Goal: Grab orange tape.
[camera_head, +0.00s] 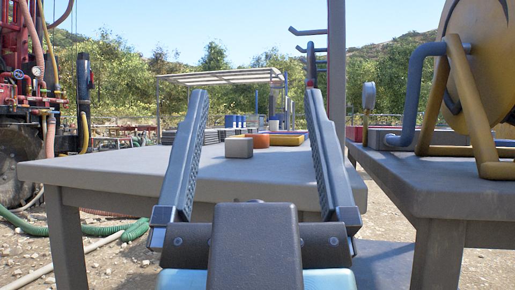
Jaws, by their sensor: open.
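A small orange object (261,140), which may be the orange tape, sits on the grey table (130,172) ahead. Its shape is hard to make out at this size. A beige block (238,147) stands in front of it and to its left, partly hiding it. My gripper (257,94) is in the foreground with its two long ridged fingers wide apart and nothing between them. In the picture the orange object shows between the fingers, farther away than the gripper.
A flat yellow and red item (287,139) lies right of the orange object. Dark stacked items stand behind at left. A second grey table (440,190) at right carries a big yellow reel (488,55) on a frame. A grey post (337,60) rises near the table's right side.

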